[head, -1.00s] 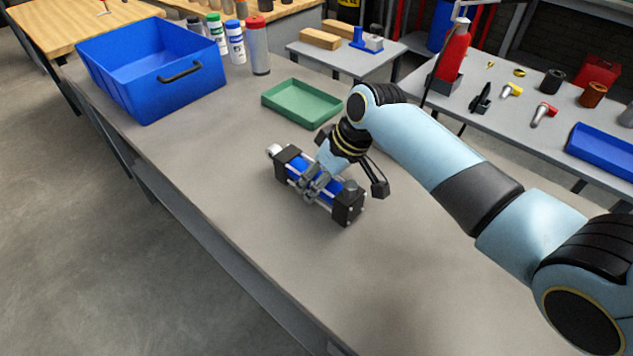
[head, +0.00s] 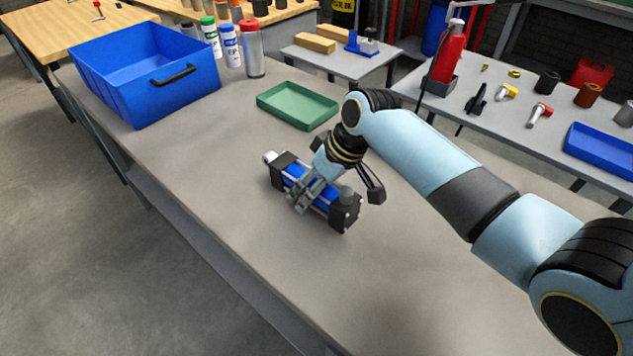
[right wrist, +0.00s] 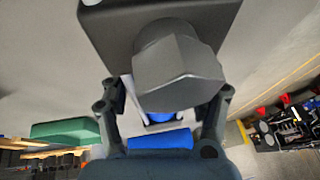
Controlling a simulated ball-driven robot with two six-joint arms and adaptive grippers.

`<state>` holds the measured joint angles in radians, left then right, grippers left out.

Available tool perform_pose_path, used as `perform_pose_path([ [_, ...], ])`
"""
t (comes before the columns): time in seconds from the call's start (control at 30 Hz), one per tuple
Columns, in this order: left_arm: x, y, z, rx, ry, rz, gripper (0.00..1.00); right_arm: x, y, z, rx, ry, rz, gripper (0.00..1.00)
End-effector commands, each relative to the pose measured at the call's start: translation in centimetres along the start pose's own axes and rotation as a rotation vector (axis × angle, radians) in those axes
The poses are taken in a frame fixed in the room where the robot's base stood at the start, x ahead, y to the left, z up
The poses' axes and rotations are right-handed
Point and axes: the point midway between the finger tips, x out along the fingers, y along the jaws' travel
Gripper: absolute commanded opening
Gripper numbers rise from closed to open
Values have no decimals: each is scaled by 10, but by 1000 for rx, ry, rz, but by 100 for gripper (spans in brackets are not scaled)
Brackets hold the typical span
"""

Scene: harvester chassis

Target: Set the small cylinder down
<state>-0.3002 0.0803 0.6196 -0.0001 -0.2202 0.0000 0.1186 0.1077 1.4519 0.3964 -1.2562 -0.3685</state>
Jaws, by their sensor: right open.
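The small cylinder (head: 341,214) has a blue barrel, dark square end blocks and a silver rod eye at its left end. It lies on its side on the grey bench top (head: 215,165), apparently resting on it. My right gripper (head: 302,200) is over the cylinder's middle, with its fingers open around the blue barrel. In the right wrist view, a dark end block with a hex fitting (right wrist: 178,70) fills the upper middle and hides part of the barrel between the fingers. My left gripper is in neither view.
A blue bin (head: 120,85) and several bottles (head: 231,45) stand at the bench's far end. A green tray (head: 297,108) lies behind the cylinder. The bench in front is clear up to its edge. A side table (head: 520,125) at right holds small parts.

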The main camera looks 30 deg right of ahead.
Motion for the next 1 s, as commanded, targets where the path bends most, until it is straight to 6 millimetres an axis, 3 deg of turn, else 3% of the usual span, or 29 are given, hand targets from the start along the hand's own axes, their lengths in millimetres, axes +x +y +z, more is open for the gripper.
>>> perform_pose_path([
  [0.17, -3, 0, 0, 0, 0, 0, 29, -22, 1, -1, -2, 2, 4, 63],
  [0.4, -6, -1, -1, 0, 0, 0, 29, -76, 2, 0, -3, 2, 4, 63],
  [0.6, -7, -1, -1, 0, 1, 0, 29, -110, 1, -1, -2, 2, 3, 63],
  [1.0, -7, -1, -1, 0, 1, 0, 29, -121, 0, 0, 0, 0, 0, 63],
])
